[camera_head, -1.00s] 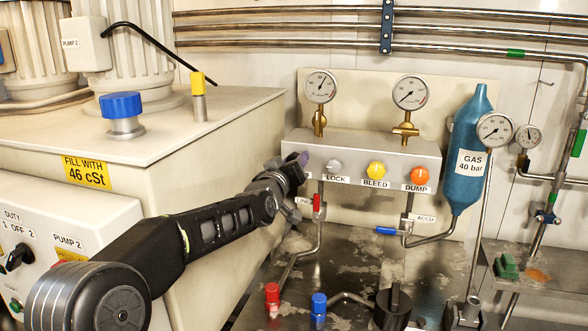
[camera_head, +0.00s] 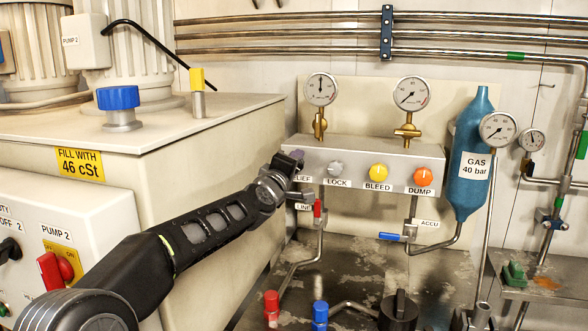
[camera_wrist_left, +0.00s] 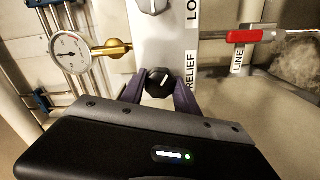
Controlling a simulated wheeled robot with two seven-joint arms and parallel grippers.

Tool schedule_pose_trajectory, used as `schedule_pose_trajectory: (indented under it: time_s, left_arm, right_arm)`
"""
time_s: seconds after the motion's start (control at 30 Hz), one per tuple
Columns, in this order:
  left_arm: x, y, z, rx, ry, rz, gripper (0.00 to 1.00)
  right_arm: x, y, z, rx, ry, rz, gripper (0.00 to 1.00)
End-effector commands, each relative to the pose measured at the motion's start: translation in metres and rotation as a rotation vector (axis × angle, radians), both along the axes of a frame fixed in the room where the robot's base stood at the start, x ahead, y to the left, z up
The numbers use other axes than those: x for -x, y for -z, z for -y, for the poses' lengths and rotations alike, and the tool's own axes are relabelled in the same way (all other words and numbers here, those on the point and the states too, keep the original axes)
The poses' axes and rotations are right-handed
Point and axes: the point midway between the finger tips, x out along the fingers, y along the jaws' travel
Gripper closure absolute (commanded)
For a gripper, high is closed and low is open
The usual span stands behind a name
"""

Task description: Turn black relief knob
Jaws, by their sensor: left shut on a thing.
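The black relief knob (camera_wrist_left: 159,82) has a white pointer line and sits on the grey manifold block beside the RELIEF label (camera_wrist_left: 191,69). In the left wrist view my left gripper (camera_wrist_left: 158,90) has one finger on each side of the knob and is shut on it. In the head view my left gripper (camera_head: 288,160) is at the left end of the manifold (camera_head: 355,150) and hides the knob. My right gripper is in neither view.
Right of the relief position are the LOCK knob (camera_head: 336,168), yellow BLEED knob (camera_head: 378,173) and orange DUMP knob (camera_head: 424,177). Two gauges (camera_head: 321,89) stand on the manifold. A red-handled LINE valve (camera_head: 317,208) hangs below. The blue gas bottle (camera_head: 471,150) is at right.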

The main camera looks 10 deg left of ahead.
Motion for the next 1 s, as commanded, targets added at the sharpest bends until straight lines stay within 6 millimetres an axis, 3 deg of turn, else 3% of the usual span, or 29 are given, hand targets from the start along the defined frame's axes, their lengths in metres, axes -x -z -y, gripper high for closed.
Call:
schedule_pose_trajectory:
  time_s: [0.57, 0.6, 0.83, 1.0]
  left_arm:
    - [-0.0001, 0.0004, -0.0008, 0.049, -0.001, -0.004, 1.00]
    - [-0.0001, 0.0004, -0.0008, 0.049, -0.001, -0.004, 0.61]
    - [0.0000, 0.0003, -0.0005, 0.048, -0.001, -0.004, 0.43]
    - [0.0000, 0.0002, -0.0003, 0.048, 0.000, -0.003, 0.41]
  right_arm:
    - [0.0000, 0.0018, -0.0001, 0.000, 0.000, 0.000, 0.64]
    - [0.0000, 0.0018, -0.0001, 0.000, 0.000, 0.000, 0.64]
    - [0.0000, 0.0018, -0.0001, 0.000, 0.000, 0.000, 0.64]
    - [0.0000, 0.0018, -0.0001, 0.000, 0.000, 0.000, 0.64]
